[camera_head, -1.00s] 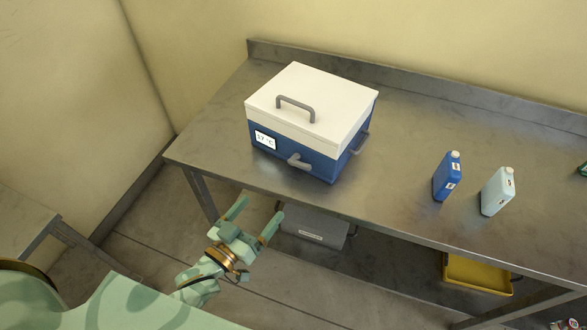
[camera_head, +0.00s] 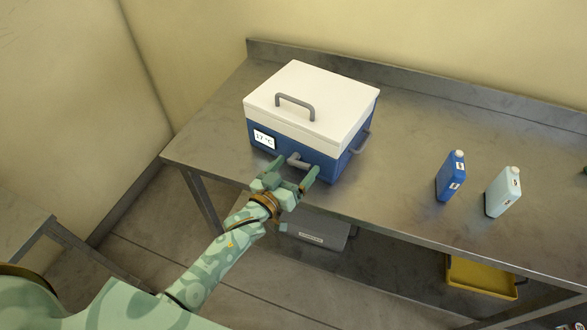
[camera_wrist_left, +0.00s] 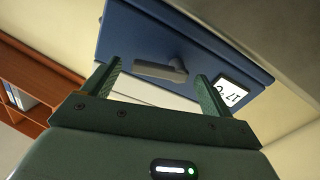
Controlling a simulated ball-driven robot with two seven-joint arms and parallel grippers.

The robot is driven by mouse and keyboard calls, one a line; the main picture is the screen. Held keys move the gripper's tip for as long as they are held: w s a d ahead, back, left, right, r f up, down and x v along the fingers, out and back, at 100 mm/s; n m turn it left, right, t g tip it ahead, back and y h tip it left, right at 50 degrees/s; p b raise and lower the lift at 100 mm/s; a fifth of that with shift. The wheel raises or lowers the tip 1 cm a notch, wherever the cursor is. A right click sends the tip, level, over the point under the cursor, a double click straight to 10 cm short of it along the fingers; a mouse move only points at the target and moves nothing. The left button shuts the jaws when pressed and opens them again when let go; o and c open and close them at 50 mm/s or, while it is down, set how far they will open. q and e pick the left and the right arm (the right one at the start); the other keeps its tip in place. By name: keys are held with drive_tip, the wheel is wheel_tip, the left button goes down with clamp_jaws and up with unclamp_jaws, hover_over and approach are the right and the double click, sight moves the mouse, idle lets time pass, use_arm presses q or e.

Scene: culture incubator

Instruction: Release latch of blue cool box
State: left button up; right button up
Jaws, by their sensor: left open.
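The blue cool box (camera_head: 322,168) with a white lid (camera_head: 330,95) stands on the metal table, lid closed. Its grey latch (camera_head: 299,161) is on the front face, right of the "17 °C" label (camera_head: 263,139). In the left wrist view the latch (camera_wrist_left: 160,70) lies between and beyond the fingers, seen against the blue front. My left gripper (camera_head: 294,175) is open in front of the latch, one finger on each side; no contact shows. It also shows in the left wrist view (camera_wrist_left: 160,85). My right gripper is not in view.
A blue bottle (camera_head: 450,177) and a pale bottle (camera_head: 503,193) stand on the table (camera_head: 400,190) to the right. A grey box (camera_head: 315,232) and a yellow tray (camera_head: 480,276) sit below. The table between cool box and bottles is clear.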

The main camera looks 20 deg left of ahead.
use_arm(q)
drive_tip(key=shift+c, duration=0.3)
drive_tip(key=c, duration=0.9)
drive_tip(key=shift+f+m, duration=0.15)
drive_tip(key=shift+m, duration=0.65)
drive_tip(key=shift+f+m, duration=0.15)
drive_tip(key=shift+m, duration=0.65)
drive_tip(key=o, duration=1)
drive_tip(key=shift+c, duration=0.2)
drive_tip(key=shift+s, duration=0.1)
drive_tip(key=p+v, duration=0.2)
drive_tip(key=v, duration=1.4)
